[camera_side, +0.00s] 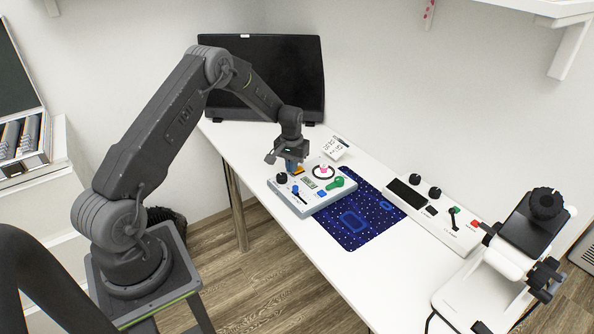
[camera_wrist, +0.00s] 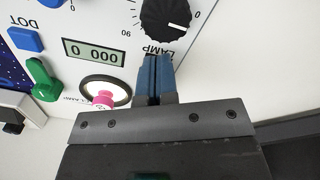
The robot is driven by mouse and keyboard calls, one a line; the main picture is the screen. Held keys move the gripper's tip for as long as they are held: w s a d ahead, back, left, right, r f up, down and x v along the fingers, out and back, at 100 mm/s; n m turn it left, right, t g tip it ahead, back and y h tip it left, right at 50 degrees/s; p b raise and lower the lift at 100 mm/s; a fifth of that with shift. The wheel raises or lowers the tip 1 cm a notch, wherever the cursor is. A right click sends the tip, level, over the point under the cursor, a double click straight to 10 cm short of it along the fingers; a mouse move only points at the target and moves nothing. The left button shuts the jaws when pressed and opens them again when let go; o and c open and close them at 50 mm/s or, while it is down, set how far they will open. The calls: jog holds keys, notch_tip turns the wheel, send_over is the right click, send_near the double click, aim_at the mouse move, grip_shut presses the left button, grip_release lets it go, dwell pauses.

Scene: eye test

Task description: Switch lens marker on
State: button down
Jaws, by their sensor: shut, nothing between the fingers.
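A light grey control box (camera_side: 318,205) stands on the white table. In the wrist view its face (camera_wrist: 100,20) shows a black LAMP knob (camera_wrist: 165,18), a display (camera_wrist: 93,53) reading "0 000", a blue button (camera_wrist: 25,40) beside the word DOT, a green lever (camera_wrist: 42,82), and a pink knob (camera_wrist: 104,100) over a black-rimmed white disc. No readable label says lens marker. My gripper (camera_wrist: 154,80) is shut and empty, its blue fingertips over the box near the LAMP label, right of the disc. It also shows in the side view (camera_side: 292,168). Contact with the box cannot be told.
A blue dotted mat (camera_side: 362,220) lies right of the box. A white panel with knobs (camera_side: 440,215) and a microscope-like device (camera_side: 520,245) stand further right. A small white sign (camera_side: 334,149) stands behind the box, a dark monitor (camera_side: 270,75) at the back.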

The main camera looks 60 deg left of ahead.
notch_tip(320, 180, up, 7)
dwell(0.8)
jog(key=shift+w+f, duration=0.15)
jog(key=shift+f, duration=0.9)
jog(key=shift+w+f, duration=0.1)
jog(key=shift+f, duration=0.95)
jog(key=shift+f, duration=1.5)
dwell(1.7)
jog(key=shift+r, duration=0.1)
jog(key=shift+r, duration=3.45)
